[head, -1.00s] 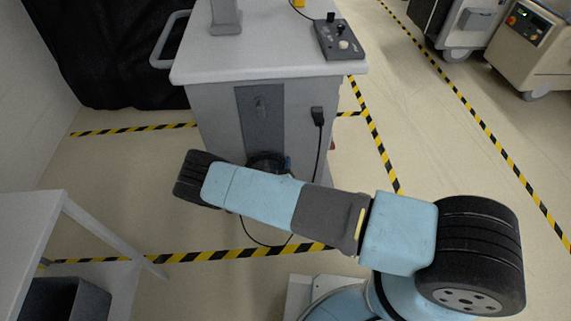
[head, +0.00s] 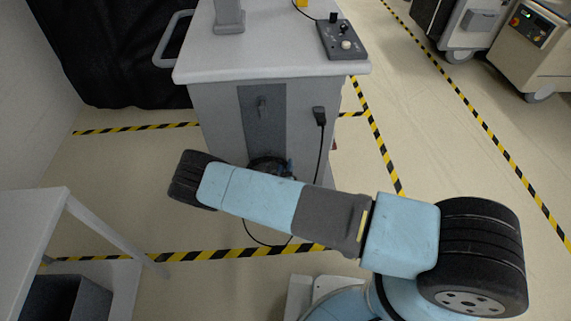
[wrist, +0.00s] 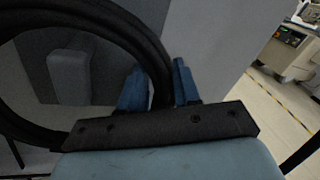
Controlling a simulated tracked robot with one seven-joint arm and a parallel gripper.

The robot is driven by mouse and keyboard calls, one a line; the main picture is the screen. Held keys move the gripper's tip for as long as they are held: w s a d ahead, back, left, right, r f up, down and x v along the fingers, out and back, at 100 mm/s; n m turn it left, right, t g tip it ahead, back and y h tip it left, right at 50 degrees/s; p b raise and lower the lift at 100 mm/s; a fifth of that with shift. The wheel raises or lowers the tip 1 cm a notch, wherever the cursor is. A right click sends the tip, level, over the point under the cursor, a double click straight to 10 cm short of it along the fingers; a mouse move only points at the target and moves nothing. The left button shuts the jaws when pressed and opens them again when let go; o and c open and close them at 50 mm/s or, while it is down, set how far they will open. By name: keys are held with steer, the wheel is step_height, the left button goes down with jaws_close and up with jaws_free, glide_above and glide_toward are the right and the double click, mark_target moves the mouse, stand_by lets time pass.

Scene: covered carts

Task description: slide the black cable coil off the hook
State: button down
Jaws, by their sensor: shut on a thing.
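The black cable coil (wrist: 152,38) fills the left of the wrist view as a thick ring. My gripper (wrist: 158,88) has two blue fingers on either side of the ring's right part and is shut on it. A grey block-like peg, apparently the hook (wrist: 69,78), shows inside the ring in front of a dark panel.
The grey cart (head: 211,117) stands ahead, with a control box (head: 342,40) on top and a plug with a hanging cord (head: 319,117) on its front. A white table (head: 32,222) is at left. Open floor lies right, with beige equipment (head: 538,55) beyond.

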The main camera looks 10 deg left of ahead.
steer(key=s+d, duration=0.2)
steer(key=s, duration=0.5)
steer(key=shift+s, duration=0.3)
stand_by(0.8)
